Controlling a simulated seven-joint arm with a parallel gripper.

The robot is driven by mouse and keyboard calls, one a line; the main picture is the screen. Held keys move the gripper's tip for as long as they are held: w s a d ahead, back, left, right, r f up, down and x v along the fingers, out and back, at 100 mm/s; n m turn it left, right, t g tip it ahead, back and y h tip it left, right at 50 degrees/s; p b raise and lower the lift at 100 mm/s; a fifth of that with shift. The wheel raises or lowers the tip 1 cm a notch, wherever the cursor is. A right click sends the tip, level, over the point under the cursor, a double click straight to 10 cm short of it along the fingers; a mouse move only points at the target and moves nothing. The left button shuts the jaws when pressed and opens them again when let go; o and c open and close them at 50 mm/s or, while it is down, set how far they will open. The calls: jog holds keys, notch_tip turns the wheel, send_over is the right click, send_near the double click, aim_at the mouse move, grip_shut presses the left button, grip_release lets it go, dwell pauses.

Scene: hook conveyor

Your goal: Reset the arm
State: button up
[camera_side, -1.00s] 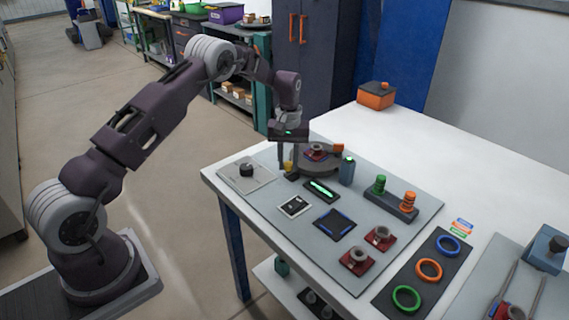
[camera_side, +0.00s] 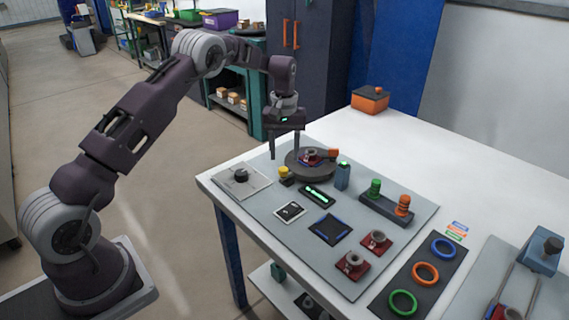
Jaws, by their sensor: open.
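My gripper (camera_side: 284,156) points down above the back left of the grey work plate (camera_side: 385,266). Its two fingers are apart with nothing between them. It hangs just left of a dark round turntable (camera_side: 297,174), which bears a red part with a grey ring (camera_side: 310,158) and an orange block (camera_side: 333,153) at its edge. A small yellow button on a dark base (camera_side: 285,173) stands below the gripper. A black knob on a pale plate (camera_side: 241,176) is to the left. Whether the fingertips touch anything cannot be told.
A lit green display (camera_side: 318,195), a blue-grey post (camera_side: 342,176) and a stand with green and orange pegs (camera_side: 385,210) are nearby. Two red parts (camera_side: 353,264) sit in front. Coloured rings (camera_side: 425,273) lie right. The table's back (camera_side: 420,150) is mostly clear.

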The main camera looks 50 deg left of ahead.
notch_tip(320, 180, up, 2)
jog(key=s+d+r+m+t, duration=0.1)
jog(key=s+d+r+m, duration=0.1)
jog(key=s+d+r, duration=0.6)
jog(key=s+d+r+m+t, duration=0.2)
jog(key=s+r, duration=0.4)
jog(key=r, duration=0.6)
jog(key=s+d+m+t, duration=0.1)
jog(key=s+d+m, duration=0.1)
jog(key=s, duration=1)
jog(key=s+d+f+m+t, duration=0.1)
jog(key=s+d+m, duration=0.2)
jog(key=s, duration=0.8)
jog(key=shift+s+d+f+t, duration=0.2)
jog(key=shift+s+d+t, duration=0.15)
jog(key=shift+d, duration=0.2)
